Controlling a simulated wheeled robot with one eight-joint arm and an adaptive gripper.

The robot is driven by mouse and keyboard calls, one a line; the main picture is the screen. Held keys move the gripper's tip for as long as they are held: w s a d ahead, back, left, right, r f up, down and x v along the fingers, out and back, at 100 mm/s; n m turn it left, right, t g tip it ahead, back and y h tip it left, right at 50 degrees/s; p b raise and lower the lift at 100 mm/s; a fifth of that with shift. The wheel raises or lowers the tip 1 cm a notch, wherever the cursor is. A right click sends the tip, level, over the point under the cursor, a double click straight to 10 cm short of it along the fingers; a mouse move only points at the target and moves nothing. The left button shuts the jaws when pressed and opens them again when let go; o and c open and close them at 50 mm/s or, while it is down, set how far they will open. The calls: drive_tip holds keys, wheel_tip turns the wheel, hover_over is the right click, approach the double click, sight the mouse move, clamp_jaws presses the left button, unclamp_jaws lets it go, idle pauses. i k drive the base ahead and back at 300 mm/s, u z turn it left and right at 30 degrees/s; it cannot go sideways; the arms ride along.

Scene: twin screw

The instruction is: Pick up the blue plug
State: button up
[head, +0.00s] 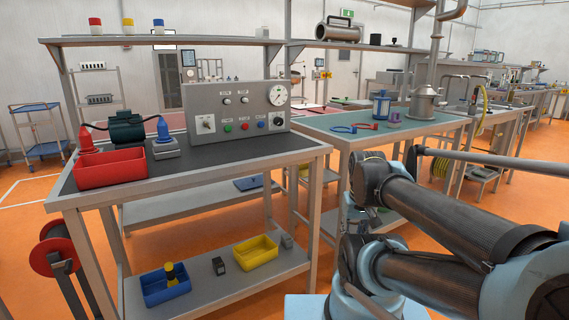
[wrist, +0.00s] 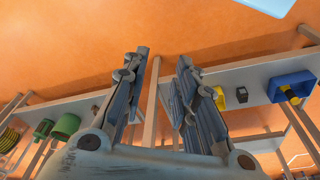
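The blue plug (head: 163,129) stands upright on a small grey block (head: 165,148) on the workbench (head: 220,163) in the head view. It is left of the grey control panel and right of the red plug. My gripper (wrist: 163,65) shows in the wrist view with its two fingers spread apart and nothing between them. It is away from the plug, with the orange floor and a lower shelf behind it. The wrist view does not show the blue plug. In the head view my arm is at the lower right.
A red plug (head: 88,140) stands by a red bin (head: 110,169) on the bench. A dark green motor (head: 126,127) sits behind them. The control panel (head: 238,110) stands at the bench's back. The lower shelf holds a blue bin (head: 166,286) and a yellow bin (head: 256,252).

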sight(162, 129)
drive_tip(key=u, duration=1.65)
drive_tip(key=k, duration=0.75)
drive_tip(key=z, duration=0.6)
drive_tip(key=i, duration=1)
drive_tip(key=u, duration=0.05)
